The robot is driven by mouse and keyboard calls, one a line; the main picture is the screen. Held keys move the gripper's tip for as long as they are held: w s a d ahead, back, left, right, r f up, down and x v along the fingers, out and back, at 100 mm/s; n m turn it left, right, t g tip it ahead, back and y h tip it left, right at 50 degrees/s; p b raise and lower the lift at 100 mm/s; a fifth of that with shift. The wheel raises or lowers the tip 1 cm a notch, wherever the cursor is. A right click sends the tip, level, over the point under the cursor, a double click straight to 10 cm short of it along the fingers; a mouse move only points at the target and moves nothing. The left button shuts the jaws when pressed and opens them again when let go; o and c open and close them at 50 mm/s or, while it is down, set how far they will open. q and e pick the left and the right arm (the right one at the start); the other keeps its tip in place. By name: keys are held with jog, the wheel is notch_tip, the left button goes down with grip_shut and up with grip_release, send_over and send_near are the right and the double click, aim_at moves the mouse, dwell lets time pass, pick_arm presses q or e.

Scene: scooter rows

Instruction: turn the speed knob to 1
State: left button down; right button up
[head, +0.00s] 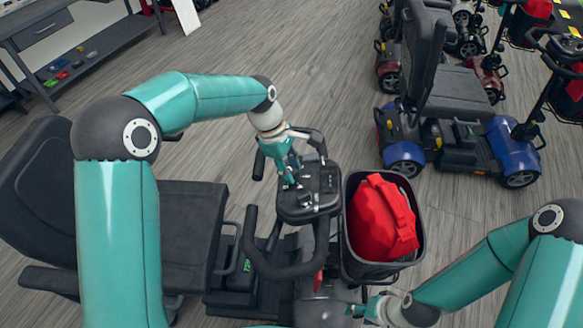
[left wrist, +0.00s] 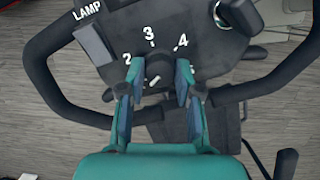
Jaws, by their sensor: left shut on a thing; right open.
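The speed knob (left wrist: 156,82) is dark with a white mark and sits on the scooter's dark control panel (left wrist: 205,48). The white numbers 2, 3 and 4 show around it in the left wrist view; the 1 is not visible. The white mark is slanted, and I cannot tell which number it points to. My left gripper (left wrist: 160,70) is shut on the knob, one finger on each side. In the head view my left gripper (head: 291,178) comes down on the panel and hides the knob. My right gripper (head: 367,307) is open and empty, low beside the basket.
A basket (head: 351,237) with a red bag (head: 382,215) stands right of the panel. The black handlebar (head: 262,262) loops around the panel. The seat (head: 180,225) is at left. A blue scooter (head: 512,150) stands at right, a workbench (head: 105,40) at upper left.

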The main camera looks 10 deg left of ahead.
pick_arm(q)
jog(key=c, duration=0.8)
grip_release()
jog(key=v, duration=1.2)
jog(key=shift+f, duration=0.1)
